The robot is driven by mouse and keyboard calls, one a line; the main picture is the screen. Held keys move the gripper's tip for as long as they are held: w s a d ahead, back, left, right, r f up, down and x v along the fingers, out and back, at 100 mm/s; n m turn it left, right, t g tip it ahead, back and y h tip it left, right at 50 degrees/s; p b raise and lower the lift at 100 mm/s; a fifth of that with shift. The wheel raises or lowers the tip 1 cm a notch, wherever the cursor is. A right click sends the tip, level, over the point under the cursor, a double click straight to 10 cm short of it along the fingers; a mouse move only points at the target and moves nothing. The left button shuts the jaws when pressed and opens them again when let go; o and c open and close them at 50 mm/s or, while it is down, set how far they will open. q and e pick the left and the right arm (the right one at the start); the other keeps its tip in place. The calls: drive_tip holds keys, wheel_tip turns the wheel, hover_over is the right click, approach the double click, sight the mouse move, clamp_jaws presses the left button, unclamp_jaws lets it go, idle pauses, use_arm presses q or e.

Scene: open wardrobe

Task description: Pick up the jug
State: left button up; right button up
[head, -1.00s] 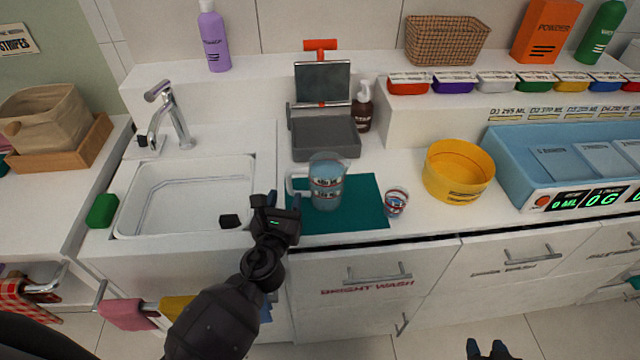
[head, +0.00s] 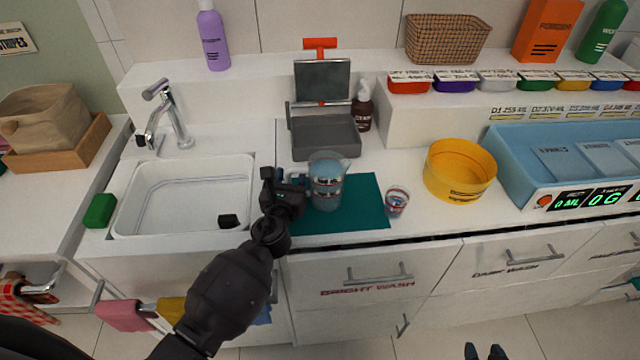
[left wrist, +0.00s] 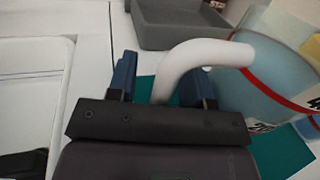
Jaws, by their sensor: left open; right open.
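The jug (head: 327,184) is a clear measuring jug with dark and red markings, standing upright on a teal mat (head: 366,212) beside the sink. Its white handle (left wrist: 196,56) points left toward my left gripper. My left gripper (head: 287,180) is open at the jug's left side. In the left wrist view, the handle rises between the two blue fingers (left wrist: 160,80), and the jug's body (left wrist: 270,70) is on the right. I cannot tell whether a finger touches it. My right gripper (head: 486,351) is open at the bottom edge, away from the counter.
A small printed cup (head: 397,202) stands at the mat's right edge, with a yellow tub (head: 459,170) beyond it. A grey tray scale (head: 325,138) sits behind the jug. The white sink (head: 185,195) is to the left.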

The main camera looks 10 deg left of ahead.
use_arm(q)
clamp_jaws()
wheel_tip(320, 180, up, 20)
drive_tip(key=p, duration=0.8)
use_arm(e)
wheel_tip(320, 180, up, 7)
drive_tip(key=s, duration=0.1)
drive_tip(key=shift+d, duration=0.15)
